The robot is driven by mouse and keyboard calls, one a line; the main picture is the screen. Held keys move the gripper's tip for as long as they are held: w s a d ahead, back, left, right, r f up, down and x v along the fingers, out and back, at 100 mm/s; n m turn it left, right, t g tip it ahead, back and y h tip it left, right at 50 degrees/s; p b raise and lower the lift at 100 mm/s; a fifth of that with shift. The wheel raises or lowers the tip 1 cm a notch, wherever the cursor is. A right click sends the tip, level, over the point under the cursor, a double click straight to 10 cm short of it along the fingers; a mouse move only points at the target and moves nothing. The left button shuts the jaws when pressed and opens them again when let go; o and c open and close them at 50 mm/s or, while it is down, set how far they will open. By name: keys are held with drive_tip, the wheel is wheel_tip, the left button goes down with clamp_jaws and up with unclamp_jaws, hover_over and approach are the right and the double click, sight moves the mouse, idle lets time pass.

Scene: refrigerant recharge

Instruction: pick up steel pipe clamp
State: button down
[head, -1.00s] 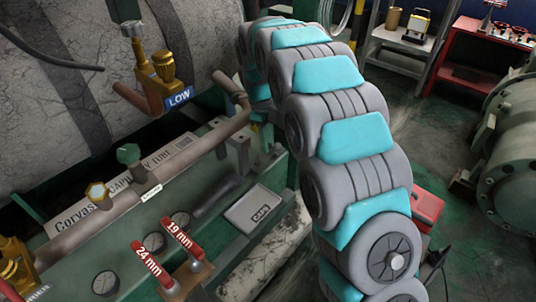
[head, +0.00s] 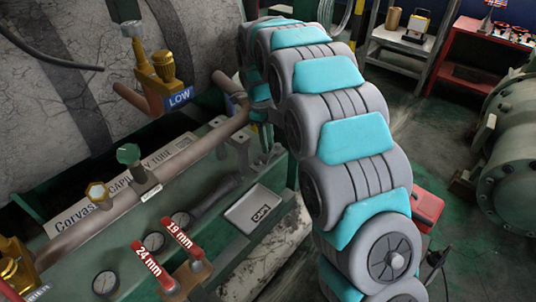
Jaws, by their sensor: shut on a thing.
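My arm curls over from the lower right, and its end comes down beside the far end of the copper-brown pipe (head: 207,146). My gripper (head: 261,121) shows only in small part there, behind the arm's bend and next to the grey-green pipe bracket (head: 239,146). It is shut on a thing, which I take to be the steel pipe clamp. The clamp itself is too small and too much hidden to make out clearly, and I cannot tell whether it touches the pipe or bench.
A labelled tray (head: 259,209) lies on the green bench near the arm. Red-tagged 24 mm (head: 153,263) and 19 mm (head: 185,240) tools stand at the front. A brass LOW valve (head: 163,69) hangs at upper left. A red toolbox (head: 427,208) is on the floor.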

idle(0.4)
wheel_tip(320, 180, up, 18)
drive_tip(key=p, duration=0.1)
idle(0.7)
drive_tip(key=c, duration=1.3)
unclamp_jaws()
clamp_jaws()
